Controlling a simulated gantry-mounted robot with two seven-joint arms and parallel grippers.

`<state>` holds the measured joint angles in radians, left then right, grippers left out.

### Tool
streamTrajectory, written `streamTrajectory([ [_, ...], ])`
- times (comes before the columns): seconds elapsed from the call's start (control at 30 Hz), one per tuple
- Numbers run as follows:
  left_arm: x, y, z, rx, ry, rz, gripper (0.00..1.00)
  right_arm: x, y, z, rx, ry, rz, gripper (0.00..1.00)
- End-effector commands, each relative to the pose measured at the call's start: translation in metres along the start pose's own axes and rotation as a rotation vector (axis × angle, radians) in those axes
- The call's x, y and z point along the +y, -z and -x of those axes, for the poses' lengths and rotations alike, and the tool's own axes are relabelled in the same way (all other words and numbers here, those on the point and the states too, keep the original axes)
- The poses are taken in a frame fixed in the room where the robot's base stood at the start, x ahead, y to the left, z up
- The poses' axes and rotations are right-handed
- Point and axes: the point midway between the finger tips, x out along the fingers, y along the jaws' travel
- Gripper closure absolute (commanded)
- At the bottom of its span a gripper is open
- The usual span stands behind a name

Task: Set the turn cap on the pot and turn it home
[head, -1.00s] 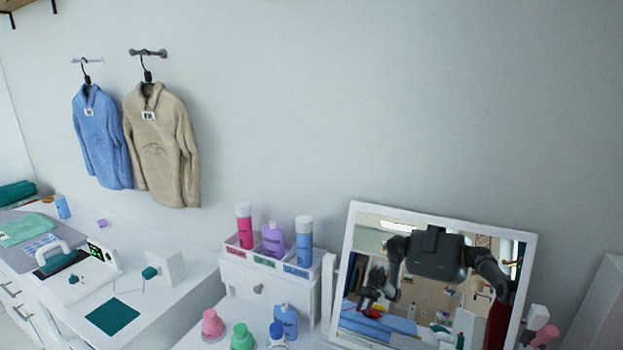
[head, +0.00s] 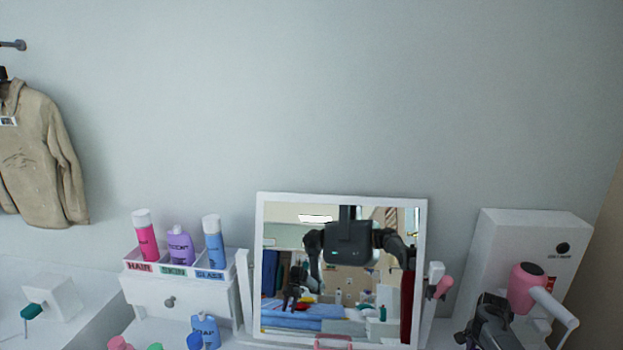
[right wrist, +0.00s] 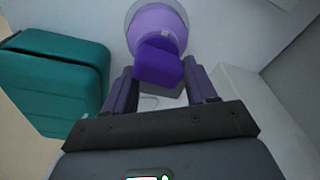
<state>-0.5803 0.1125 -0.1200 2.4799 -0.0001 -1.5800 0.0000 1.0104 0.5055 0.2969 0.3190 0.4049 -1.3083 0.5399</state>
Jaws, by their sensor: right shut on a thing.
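In the right wrist view, my right gripper (right wrist: 160,72) is shut on the dark purple block-shaped grip of the turn cap (right wrist: 158,62). A lilac round part lies beyond the grip, with a pale grey ring around it. I cannot tell whether that ring belongs to the cap or to the pot, so the pot is not clearly identified. In the head view, a dark part of my right arm shows at the bottom right; the cap cannot be made out there. My left gripper is not in view.
A teal box-like thing (right wrist: 50,80) is close to the left of the gripper. In the head view, a mirror (head: 423,260) stands mid-picture, a bottle organizer (head: 150,290) to its left, and a pink hair dryer (head: 522,290) beside a white box (head: 500,240) to its right.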

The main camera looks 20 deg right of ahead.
Motion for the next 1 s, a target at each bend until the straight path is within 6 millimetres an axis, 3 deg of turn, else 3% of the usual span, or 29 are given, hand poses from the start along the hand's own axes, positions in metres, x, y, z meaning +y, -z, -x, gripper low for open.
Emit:
streamTrajectory([
  [0.13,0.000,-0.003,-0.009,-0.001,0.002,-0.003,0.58,-0.001,-0.007,-0.003,-0.016,-0.016,-0.081,1.00],
  [1.0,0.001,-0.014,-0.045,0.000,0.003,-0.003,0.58,-0.001,-0.006,-0.003,-0.010,-0.057,-0.412,1.00],
])
